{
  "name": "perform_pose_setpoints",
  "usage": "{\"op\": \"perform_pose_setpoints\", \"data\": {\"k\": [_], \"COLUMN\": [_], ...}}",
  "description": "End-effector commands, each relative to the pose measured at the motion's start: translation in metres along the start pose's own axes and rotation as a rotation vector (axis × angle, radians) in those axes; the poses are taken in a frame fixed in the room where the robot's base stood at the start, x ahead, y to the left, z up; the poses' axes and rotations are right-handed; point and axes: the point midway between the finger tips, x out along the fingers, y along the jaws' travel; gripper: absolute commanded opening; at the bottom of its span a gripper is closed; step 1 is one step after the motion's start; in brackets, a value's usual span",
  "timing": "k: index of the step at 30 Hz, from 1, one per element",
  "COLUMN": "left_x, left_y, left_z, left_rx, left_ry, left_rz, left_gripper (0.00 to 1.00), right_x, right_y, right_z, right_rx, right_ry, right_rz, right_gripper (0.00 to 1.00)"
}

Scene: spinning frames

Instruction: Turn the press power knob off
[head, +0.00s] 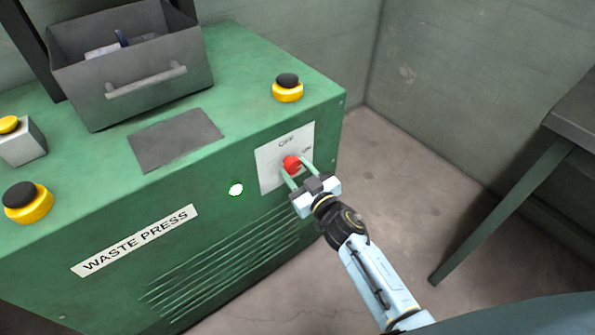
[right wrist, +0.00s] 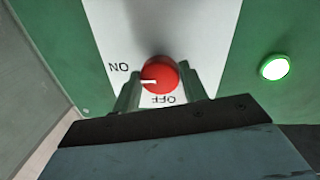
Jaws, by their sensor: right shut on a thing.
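The red power knob (head: 291,163) sits on a white plate (head: 270,168) on the front of the green waste press (head: 215,205). The plate reads OFF at the top and ON to the right in the head view. In the right wrist view the knob (right wrist: 160,75) appears upside down, its white mark pointing left, near the ON label. My right gripper (head: 296,174) is shut on the knob, one finger on each side; its fingers also show in the right wrist view (right wrist: 160,88). My left gripper is not in view.
A round lamp (head: 236,189) glows left of the plate. Black-and-yellow buttons (head: 287,88) and a grey bin (head: 130,60) with a handle are on top of the press. A dark table (head: 575,120) stands at the right; floor (head: 410,190) between is clear.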

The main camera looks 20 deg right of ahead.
Motion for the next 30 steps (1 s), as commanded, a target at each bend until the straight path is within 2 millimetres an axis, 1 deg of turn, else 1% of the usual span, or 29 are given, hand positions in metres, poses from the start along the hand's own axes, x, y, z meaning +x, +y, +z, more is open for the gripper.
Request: {"op": "perform_pose_setpoints", "data": {"k": [5, 8, 12, 21, 22, 30], "left_x": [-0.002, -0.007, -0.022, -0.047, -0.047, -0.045], "left_y": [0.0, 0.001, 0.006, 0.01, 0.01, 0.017], "left_z": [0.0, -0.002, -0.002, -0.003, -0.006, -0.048], "left_rx": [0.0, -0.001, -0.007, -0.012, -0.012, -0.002], "left_ry": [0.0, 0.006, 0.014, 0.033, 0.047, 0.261], "left_rz": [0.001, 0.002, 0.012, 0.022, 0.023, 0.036], "left_gripper": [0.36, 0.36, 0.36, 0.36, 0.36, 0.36], "right_x": [0.0, 0.0, 0.0, 0.0, 0.0, 0.0], "right_y": [0.0, 0.001, 0.001, 0.002, 0.002, 0.003], "right_z": [0.001, 0.001, 0.002, 0.002, 0.002, 0.002], "right_rx": [-0.065, -0.13, -0.244, -0.527, -0.556, -0.813], "right_ry": [0.006, 0.012, 0.024, 0.049, 0.052, 0.075], "right_rz": [0.001, 0.002, 0.004, 0.008, 0.008, 0.013], "right_gripper": [0.2, 0.2, 0.2, 0.2, 0.2, 0.2]}}
